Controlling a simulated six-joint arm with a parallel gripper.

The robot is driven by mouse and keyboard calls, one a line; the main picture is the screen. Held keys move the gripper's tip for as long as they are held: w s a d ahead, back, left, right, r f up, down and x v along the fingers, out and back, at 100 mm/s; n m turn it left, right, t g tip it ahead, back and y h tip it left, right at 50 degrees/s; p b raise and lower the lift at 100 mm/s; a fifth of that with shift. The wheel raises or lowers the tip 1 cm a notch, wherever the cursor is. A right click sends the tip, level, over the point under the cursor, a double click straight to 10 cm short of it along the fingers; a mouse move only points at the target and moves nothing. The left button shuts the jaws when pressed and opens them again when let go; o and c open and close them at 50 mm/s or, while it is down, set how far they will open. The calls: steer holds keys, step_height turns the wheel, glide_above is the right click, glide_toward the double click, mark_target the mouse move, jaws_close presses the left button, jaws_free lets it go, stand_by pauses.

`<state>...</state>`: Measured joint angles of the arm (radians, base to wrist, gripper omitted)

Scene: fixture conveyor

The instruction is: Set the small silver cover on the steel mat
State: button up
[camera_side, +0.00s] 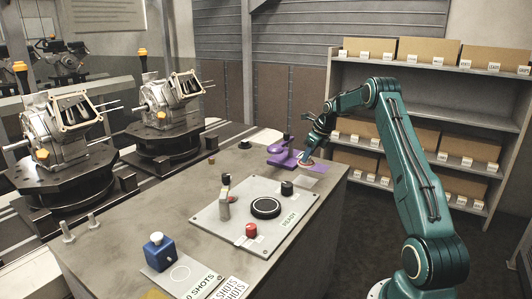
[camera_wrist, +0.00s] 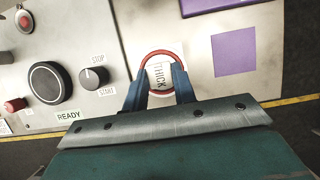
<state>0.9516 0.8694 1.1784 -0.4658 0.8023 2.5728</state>
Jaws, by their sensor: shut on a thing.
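In the side view, my gripper (camera_side: 309,157) is over the far right part of the bench, beside a purple clamp-like object (camera_side: 284,153). A flat purple square (camera_side: 316,168) lies just right of it and also shows right of my gripper in the wrist view (camera_wrist: 234,51). I cannot make out a small silver cover or a steel mat for certain. Whether the held piece touches the bench is unclear.
A control panel (camera_side: 215,215) with a black dial (camera_side: 265,207), knobs, a red button (camera_side: 251,230) and an upright grey lever (camera_side: 225,203) fills the bench middle. A blue block (camera_side: 158,252) stands at the front. Shelves with boxes (camera_side: 425,50) stand behind.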

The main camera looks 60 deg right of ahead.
mark_target(310, 163)
steer(key=shift+f, duration=3.25)
steer(key=shift+f, duration=0.6)
steer(key=o, duration=1.1)
steer(key=shift+r, duration=0.1)
steer(key=v, duration=1.3)
steer(key=shift+s+r, duration=0.2)
steer(key=shift+r, duration=0.05)
